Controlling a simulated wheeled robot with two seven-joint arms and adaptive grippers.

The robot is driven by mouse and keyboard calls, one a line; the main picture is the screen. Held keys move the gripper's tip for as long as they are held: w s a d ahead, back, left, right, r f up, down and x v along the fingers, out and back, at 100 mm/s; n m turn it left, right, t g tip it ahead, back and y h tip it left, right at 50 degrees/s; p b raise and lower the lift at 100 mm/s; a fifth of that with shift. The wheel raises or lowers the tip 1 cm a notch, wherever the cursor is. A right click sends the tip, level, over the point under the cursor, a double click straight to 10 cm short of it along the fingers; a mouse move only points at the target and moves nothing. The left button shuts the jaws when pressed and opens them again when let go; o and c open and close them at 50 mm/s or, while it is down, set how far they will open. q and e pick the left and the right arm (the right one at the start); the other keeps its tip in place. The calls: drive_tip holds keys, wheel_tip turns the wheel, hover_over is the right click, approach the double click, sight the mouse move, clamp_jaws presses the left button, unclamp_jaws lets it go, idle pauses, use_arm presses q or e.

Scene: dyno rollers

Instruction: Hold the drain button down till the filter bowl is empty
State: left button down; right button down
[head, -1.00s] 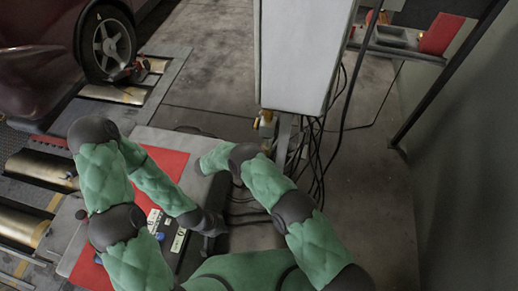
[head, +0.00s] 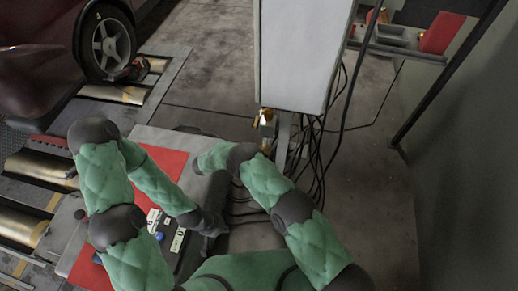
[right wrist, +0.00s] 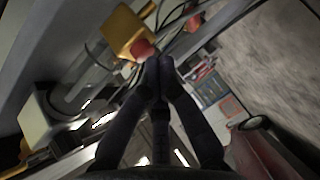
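In the right wrist view, a red button (right wrist: 143,48) sits on a yellow block (right wrist: 124,28) at the top. My right gripper (right wrist: 157,66) has its dark fingers together, the tips right by the button; I cannot tell whether they touch it. A clear cylinder (right wrist: 88,82), likely the filter bowl, is left of the fingertips; its contents are unclear. In the head view, yellow fittings (head: 265,118) show below the grey cabinet, and the right gripper is hidden. My left gripper (head: 214,228) is small and dark over the cart; its fingers cannot be made out.
A grey cabinet (head: 303,55) stands ahead, with black cables (head: 318,165) hanging below it. A cart with a red mat (head: 170,163) and a labelled panel lies under my left arm. A car wheel (head: 108,45) and rollers (head: 32,168) are at left. A wall (head: 465,170) bounds the right.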

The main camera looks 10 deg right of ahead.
drive_tip(key=shift+w+a+b, duration=0.15)
drive_tip(key=shift+a+b, duration=0.25)
drive_tip(key=shift+a, duration=0.1)
drive_tip(key=shift+a, duration=0.1)
drive_tip(key=shift+w+a+b, duration=0.2)
drive_tip(key=shift+w+a, duration=0.05)
drive_tip(key=shift+a, duration=0.5)
drive_tip(key=shift+w+a+b, duration=0.15)
drive_tip(key=shift+w+a, duration=0.15)
drive_tip(key=shift+a, duration=0.5)
drive_tip(key=shift+w+a+b, duration=0.2)
drive_tip(key=shift+w+a, duration=0.05)
drive_tip(key=shift+a, duration=0.5)
